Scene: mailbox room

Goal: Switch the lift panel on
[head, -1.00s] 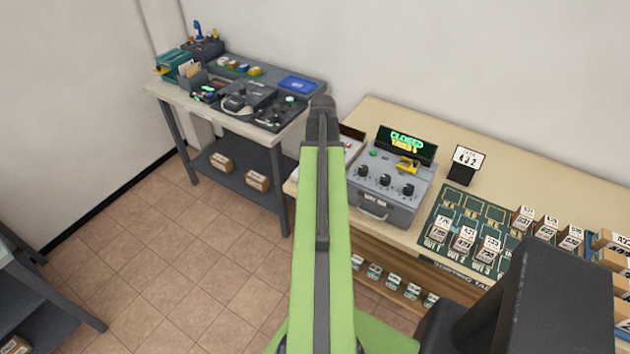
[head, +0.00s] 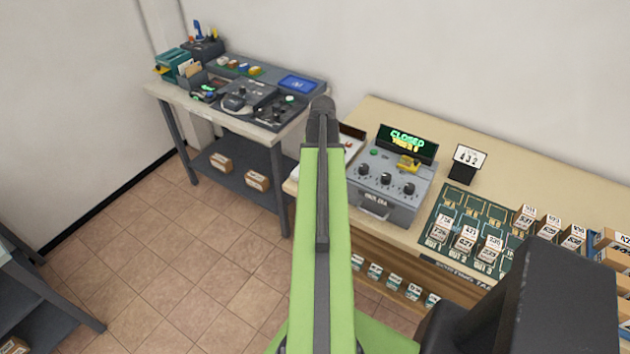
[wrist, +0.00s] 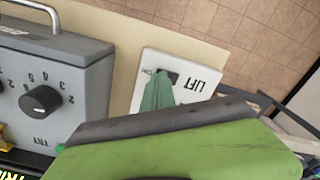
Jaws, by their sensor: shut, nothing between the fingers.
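The lift panel is a white plate that lies flat on the tan counter, with "LIFT" lettering and a small dark switch (wrist: 168,76) marked "ON". The wrist view shows the panel (wrist: 207,72) upside down. In the head view a strip of the panel (head: 352,146) shows just right of my arm, the rest hidden behind it. My gripper (wrist: 156,92) is shut and empty, its green fingers over the panel right at the switch. I cannot tell whether they touch it or which way the switch is set. In the head view my arm hides the fingers.
A grey case (head: 388,190) with dials, a "CLOSED" display and a handle stands right beside the panel. A second table (head: 158,93) with devices stands at the left. The floor between is clear.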

